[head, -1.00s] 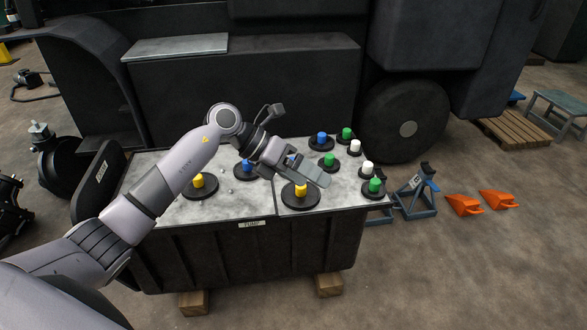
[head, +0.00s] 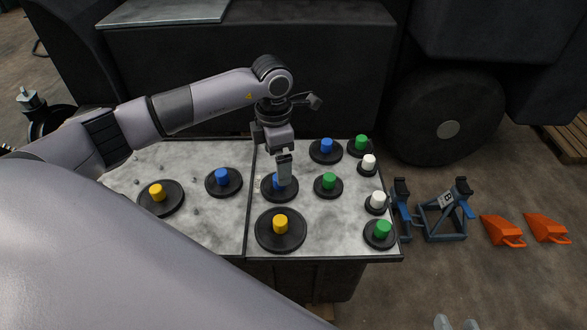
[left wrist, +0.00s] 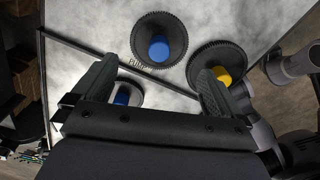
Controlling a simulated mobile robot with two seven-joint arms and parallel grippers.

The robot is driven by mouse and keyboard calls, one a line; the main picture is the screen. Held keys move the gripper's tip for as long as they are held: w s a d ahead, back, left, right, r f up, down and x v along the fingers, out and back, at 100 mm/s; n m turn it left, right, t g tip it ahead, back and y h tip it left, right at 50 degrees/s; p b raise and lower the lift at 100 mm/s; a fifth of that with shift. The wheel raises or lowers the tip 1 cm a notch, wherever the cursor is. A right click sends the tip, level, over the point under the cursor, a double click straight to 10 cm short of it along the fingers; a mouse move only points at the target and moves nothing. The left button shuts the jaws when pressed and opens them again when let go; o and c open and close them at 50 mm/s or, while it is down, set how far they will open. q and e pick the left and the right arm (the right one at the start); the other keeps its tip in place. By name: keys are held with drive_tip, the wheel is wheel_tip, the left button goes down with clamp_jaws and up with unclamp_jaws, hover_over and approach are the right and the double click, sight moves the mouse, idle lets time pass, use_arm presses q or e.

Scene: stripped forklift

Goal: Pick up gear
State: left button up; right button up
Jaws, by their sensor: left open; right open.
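Several dark round gears with coloured hubs lie on the grey tabletop (head: 225,235). My left gripper (head: 284,182) points down right over a blue-hubbed gear (head: 269,193), partly hiding it. In the left wrist view its two fingers (left wrist: 155,92) are spread apart, with a blue hub (left wrist: 122,96) visible between them, nearer the left finger. I cannot tell whether the fingers touch that gear. Left of the tabletop seam lie another blue-hubbed gear (head: 222,182) and a yellow-hubbed gear (head: 160,198).
Close around lie a large yellow-hubbed gear (head: 280,229), green-hubbed (head: 328,185) and blue-hubbed (head: 326,151) gears, and smaller green and white ones. Small bits litter the left half. Blue-grey stands (head: 440,215) and orange chocks (head: 503,231) are on the floor right. The dark forklift body (head: 250,80) rises behind.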

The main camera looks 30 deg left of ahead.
use_arm(q)
drive_tip(key=shift+w+f, duration=0.15)
drive_tip(key=shift+w, duration=0.05)
drive_tip(key=shift+f, duration=0.35)
drive_tip(key=shift+s+f+b, duration=0.1)
drive_tip(key=shift+f+b, duration=0.35)
drive_tip(key=shift+f, duration=0.25)
wheel_tip(320, 180, down, 5)
drive_tip(key=shift+d+r+b, duration=0.1)
drive_tip(key=shift+b, duration=0.8)
use_arm(e)
drive_tip(key=shift+w+a+f+y, duration=0.15)
drive_tip(key=shift+w+a+y, duration=0.15)
drive_tip(key=shift+a, duration=0.25)
drive_tip(key=shift+w+a+f+y, duration=0.2)
drive_tip(key=shift+a+y, duration=0.1)
drive_tip(key=shift+a, duration=0.2)
use_arm(q)
drive_tip(key=shift+c, duration=0.3)
drive_tip(key=shift+r, duration=0.1)
drive_tip(key=c, duration=0.6)
